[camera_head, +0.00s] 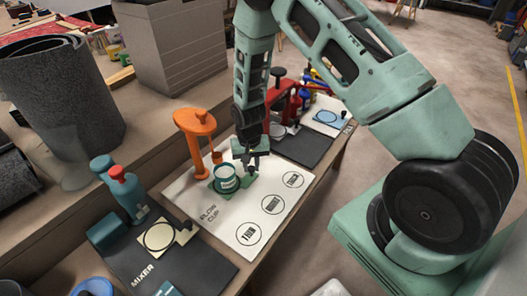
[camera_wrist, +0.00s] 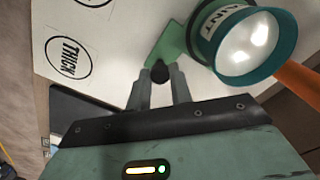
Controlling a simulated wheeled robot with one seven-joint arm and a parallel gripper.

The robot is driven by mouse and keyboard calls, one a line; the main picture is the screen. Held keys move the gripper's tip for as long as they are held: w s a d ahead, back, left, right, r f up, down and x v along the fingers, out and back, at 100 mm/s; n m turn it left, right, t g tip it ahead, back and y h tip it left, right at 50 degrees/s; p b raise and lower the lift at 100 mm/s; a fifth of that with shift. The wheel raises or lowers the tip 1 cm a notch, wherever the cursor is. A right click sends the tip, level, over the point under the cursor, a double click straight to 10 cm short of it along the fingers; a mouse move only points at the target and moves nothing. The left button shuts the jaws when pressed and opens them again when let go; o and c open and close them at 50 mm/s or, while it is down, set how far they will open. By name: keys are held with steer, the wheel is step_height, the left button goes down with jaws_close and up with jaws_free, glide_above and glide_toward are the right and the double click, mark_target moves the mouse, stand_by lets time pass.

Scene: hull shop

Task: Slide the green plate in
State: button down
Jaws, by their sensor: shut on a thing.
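The green plate (camera_head: 247,181) lies flat on the white flow cup board (camera_head: 200,183), beside and partly beneath a teal paint cup (camera_head: 226,182). In the wrist view the green plate (camera_wrist: 168,42) runs up to the cup (camera_wrist: 245,40), which hides its far part. A black knob (camera_wrist: 160,70) stands at the plate's near end. My gripper (camera_head: 250,165) is shut on this knob, with one finger on each side in the wrist view (camera_wrist: 160,82). The cup shows a shiny, pale content. An orange stand (camera_head: 195,128) rises behind the cup.
Printed circles, one marked THICK (camera_wrist: 68,57), lie on the clear part of the board. A red device (camera_head: 283,100) stands beyond the board. The table edge is at right.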

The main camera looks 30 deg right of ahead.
steer(key=shift+s+a, duration=0.2)
steer(key=shift+a, duration=0.35)
steer(key=shift+s+a, duration=0.15)
steer(key=shift+a, duration=0.4)
steer(key=c, duration=1.3)
jaws_free()
steer(key=shift+a, duration=0.1)
steer(key=shift+o, duration=0.2)
steer(key=shift+r, duration=0.15)
step_height(320, 180, up, 17)
